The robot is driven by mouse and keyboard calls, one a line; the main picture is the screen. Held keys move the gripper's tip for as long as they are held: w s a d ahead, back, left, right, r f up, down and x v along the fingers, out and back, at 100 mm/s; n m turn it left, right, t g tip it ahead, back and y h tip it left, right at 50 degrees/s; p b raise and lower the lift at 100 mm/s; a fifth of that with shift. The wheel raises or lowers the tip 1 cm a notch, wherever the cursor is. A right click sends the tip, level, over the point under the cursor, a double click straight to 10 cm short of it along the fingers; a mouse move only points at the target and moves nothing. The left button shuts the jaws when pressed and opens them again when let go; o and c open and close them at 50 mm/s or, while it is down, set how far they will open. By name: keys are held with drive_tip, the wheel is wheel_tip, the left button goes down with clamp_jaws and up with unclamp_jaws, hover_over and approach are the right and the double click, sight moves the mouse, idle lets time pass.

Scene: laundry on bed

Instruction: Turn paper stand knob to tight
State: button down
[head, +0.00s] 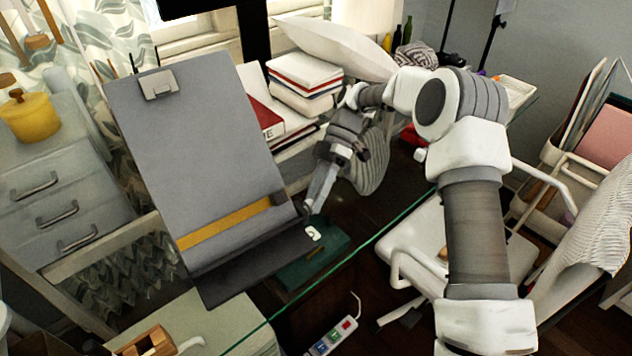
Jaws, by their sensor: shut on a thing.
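The paper stand (205,150) is a tilted grey board with a metal clip at its top, a yellow strip across its lower part and a dark ledge at the bottom. It stands left of centre in the head view. My gripper (307,210) reaches down from the right to the stand's lower right edge. Its fingers are shut at the side of the board, where the knob sits. The knob itself is hidden by the fingers and the board, so its turn position cannot be seen.
A green box (316,262) lies beneath the gripper. Stacked books (305,85) stand behind the stand. A glass table edge (375,238) runs diagonally in front. A white chair (455,250) is at right, and a power strip (333,337) lies below.

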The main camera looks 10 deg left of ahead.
drive_tip(key=shift+w+a+m+g+h+p, duration=0.1)
drive_tip(key=shift+w+m+g+h+p, duration=0.05)
drive_tip(key=shift+m+g+h+p, duration=0.55)
drive_tip(key=shift+f+m+g, duration=0.2)
drive_tip(key=shift+m+g, duration=0.1)
drive_tip(key=shift+g, duration=0.4)
drive_tip(key=shift+c, duration=2.2)
unclamp_jaws()
